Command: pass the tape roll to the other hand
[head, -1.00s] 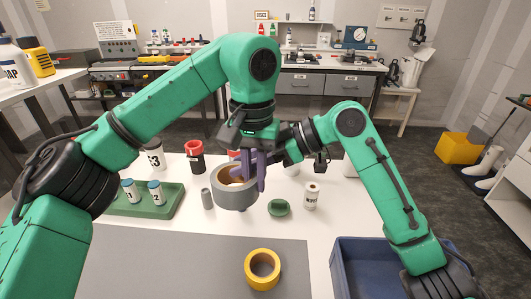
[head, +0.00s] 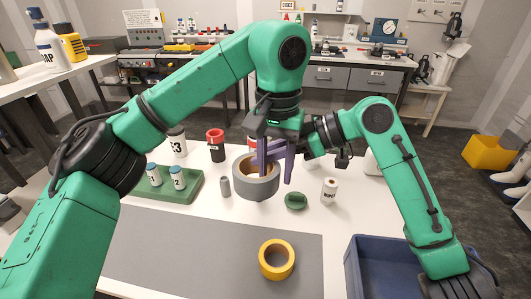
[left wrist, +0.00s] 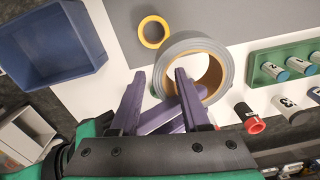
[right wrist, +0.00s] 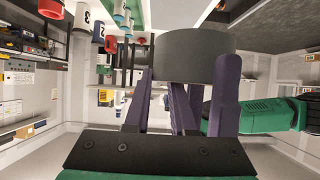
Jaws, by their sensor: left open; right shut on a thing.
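A large grey tape roll (head: 256,187) hangs above the white table, its hole facing mostly up; it also shows in the left wrist view (left wrist: 222,72) and right wrist view (right wrist: 195,55). My right gripper (head: 266,153) comes in from the right and is shut on the roll's wall; the roll hides part of its fingers. My left gripper (head: 275,178) reaches down from above and is open. In the left wrist view its two purple fingers (left wrist: 160,75) appear on either side of the roll's near wall, with the right gripper's fingers crossing between; contact cannot be told.
A yellow tape roll (head: 277,259) lies on the grey mat (head: 180,245). A blue bin (head: 365,245) is front right.

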